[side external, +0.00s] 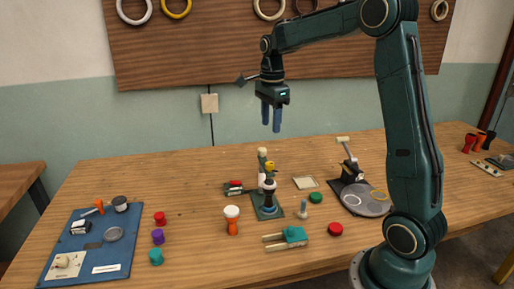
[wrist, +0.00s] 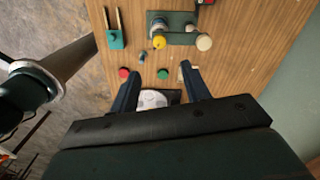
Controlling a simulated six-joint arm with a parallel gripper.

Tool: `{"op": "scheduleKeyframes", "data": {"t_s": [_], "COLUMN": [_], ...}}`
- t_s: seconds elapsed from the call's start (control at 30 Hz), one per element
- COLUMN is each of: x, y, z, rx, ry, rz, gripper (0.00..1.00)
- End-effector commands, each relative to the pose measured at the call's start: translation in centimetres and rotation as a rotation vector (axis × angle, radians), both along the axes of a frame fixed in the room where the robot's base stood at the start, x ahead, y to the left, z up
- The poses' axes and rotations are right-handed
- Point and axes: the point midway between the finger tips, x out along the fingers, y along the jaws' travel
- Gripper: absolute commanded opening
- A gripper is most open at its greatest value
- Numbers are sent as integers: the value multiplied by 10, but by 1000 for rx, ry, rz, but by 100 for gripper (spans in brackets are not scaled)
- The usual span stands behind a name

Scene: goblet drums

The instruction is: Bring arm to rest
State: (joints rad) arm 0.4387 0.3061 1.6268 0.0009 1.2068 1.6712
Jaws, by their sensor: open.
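My gripper (side external: 271,118) hangs in the air above the wooden table (side external: 190,190), fingers pointing down. Its two blue fingers are apart with nothing between them. In the wrist view the open fingers (wrist: 160,85) show over the table, with a pale round plate partly hidden behind the gripper body. Below the gripper in the side view, a dark green stand (side external: 267,211) carries a dark goblet-shaped piece with blue and yellow parts. An orange goblet drum with a white top (side external: 232,219) stands upright to its left.
A blue tray (side external: 120,262) with small parts lies at the left. Red, purple and teal round pieces (side external: 158,237) stand beside it. A teal clamp-like tool (side external: 287,238) lies in front. A machine with a grey disc (side external: 365,200) stands near my arm. Rings hang on the wall board (side external: 220,45).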

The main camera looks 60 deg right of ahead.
Motion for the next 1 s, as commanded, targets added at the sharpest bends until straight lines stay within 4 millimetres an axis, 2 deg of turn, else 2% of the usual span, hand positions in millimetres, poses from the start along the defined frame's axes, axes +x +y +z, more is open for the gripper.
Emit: {"op": "scheduleKeyframes", "data": {"t_s": [0.13, 0.63, 0.77, 1.0], "x": [0, -2, -8, -34], "y": [0, 5, 15, 54], "z": [7, 11, 18, 40], "rx": [-1, -3, -12, -52], "ry": [-2, -7, -24, -83], "rz": [0, 30, 109, 404], "gripper": [47, 47, 47, 47]}}
